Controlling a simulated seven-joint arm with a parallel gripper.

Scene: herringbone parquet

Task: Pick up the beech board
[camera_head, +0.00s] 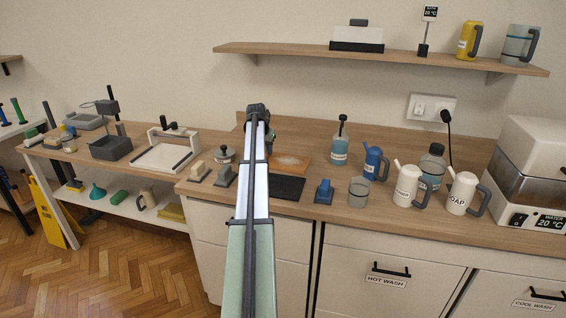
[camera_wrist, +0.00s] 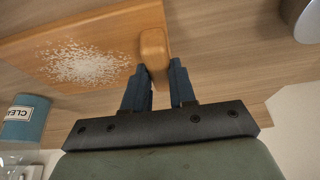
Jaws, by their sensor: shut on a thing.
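The beech board (camera_head: 301,167) is an orange-brown slab on the wooden counter, just right of my arm's end in the head view. In the wrist view the board (camera_wrist: 118,32) fills the upper left, with a heap of white grains (camera_wrist: 82,63) on its face. My gripper (camera_wrist: 157,84) is shut on the board's rounded end piece (camera_wrist: 154,45), one blue finger on each side. In the head view my arm hides the fingers and the board's near left part. Whether the board is clear of the counter I cannot tell.
A black mat (camera_head: 274,187) lies in front of the board. A blue-labelled bottle (camera_head: 340,148) and a blue watering can (camera_head: 375,163) stand to the right. A metal-topped weight-like item (camera_head: 224,155) and two blocks stand left. A shelf (camera_head: 390,58) runs above.

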